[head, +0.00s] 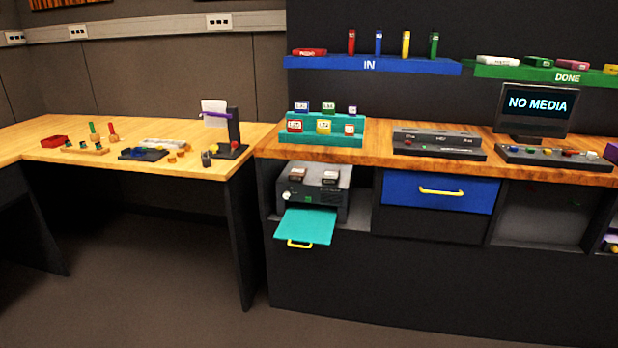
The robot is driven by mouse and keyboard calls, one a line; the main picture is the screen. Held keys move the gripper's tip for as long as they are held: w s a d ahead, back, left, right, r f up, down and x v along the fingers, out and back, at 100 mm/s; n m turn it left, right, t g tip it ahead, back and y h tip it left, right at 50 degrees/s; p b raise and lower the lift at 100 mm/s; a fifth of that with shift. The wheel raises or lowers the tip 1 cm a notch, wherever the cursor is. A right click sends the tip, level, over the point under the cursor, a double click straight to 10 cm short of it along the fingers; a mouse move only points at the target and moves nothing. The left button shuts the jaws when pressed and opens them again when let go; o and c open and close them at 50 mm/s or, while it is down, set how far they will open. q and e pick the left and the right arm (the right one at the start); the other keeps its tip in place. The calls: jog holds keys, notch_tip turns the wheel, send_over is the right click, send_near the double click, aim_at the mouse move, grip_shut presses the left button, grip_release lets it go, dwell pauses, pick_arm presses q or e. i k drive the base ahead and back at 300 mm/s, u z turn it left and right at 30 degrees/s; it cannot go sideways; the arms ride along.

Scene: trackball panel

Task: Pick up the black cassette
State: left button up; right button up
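I cannot make out a black cassette for certain in the head view. On the blue IN shelf (375,65) a red cassette (309,52) lies flat at the left. Upright red (351,41), blue (378,42), yellow (406,44) and green (434,45) cassettes stand beside it. On the green DONE shelf (520,73) lie a white cassette (497,61), a green one (539,62), a pink one (573,64) and part of a yellow one (611,69). Neither gripper is in view.
The wooden counter (380,160) holds a teal rack (325,140), a black deck (437,143), a button panel (553,157) and a "NO MEDIA" screen (538,104). A teal tray (305,225) sticks out below, left of a closed blue drawer (410,192). A cluttered table (60,128) stands left.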

aim_at(330, 176)
jog(key=u, duration=0.75)
jog(key=i, duration=0.8)
jog(key=u, duration=0.4)
jog(key=i, duration=0.9)
jog(key=z, duration=0.55)
